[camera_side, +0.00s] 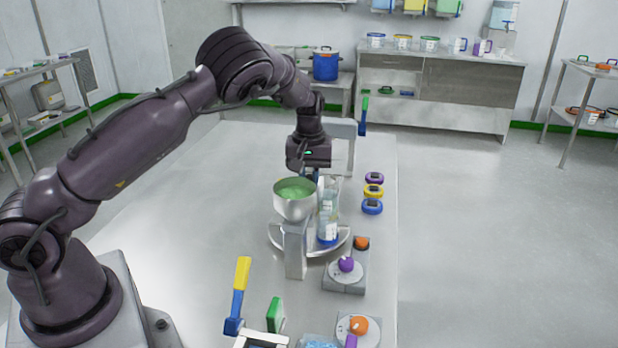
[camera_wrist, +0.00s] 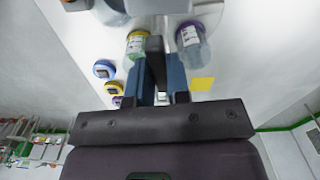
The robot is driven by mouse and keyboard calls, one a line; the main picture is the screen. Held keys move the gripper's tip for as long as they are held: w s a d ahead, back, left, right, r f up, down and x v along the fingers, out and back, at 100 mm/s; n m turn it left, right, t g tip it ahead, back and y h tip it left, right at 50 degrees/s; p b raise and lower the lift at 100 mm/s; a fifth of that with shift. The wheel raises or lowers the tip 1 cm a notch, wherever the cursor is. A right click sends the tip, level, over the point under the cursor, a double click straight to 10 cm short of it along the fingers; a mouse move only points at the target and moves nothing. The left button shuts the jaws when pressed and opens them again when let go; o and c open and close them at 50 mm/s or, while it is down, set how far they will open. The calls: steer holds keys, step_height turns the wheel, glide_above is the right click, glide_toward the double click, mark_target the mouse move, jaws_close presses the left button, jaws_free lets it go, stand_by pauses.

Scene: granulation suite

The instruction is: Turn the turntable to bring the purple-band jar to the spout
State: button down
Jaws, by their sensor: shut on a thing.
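The turntable (camera_side: 343,246) is a pale round plate under the steel spout hopper (camera_side: 294,205), which holds green powder. A clear jar with a blue band (camera_side: 328,230) stands on it just right of the hopper's post. My gripper (camera_wrist: 161,72) is shut on a dark upright peg (camera_wrist: 155,52), apparently the turntable's. In the side view the hopper and jars hide my fingertips.
Purple, yellow and blue lids (camera_side: 373,190) lie right of the turntable. Two scales (camera_side: 345,272) stand at the front right. The table's left side is clear.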

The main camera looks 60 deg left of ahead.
steer(key=shift+r+n, duration=0.1)
steer(key=shift+n, duration=12.5)
steer(key=c, duration=1.1)
jaws_free()
step_height(320, 180, up, 13)
steer(key=shift+f, duration=0.1)
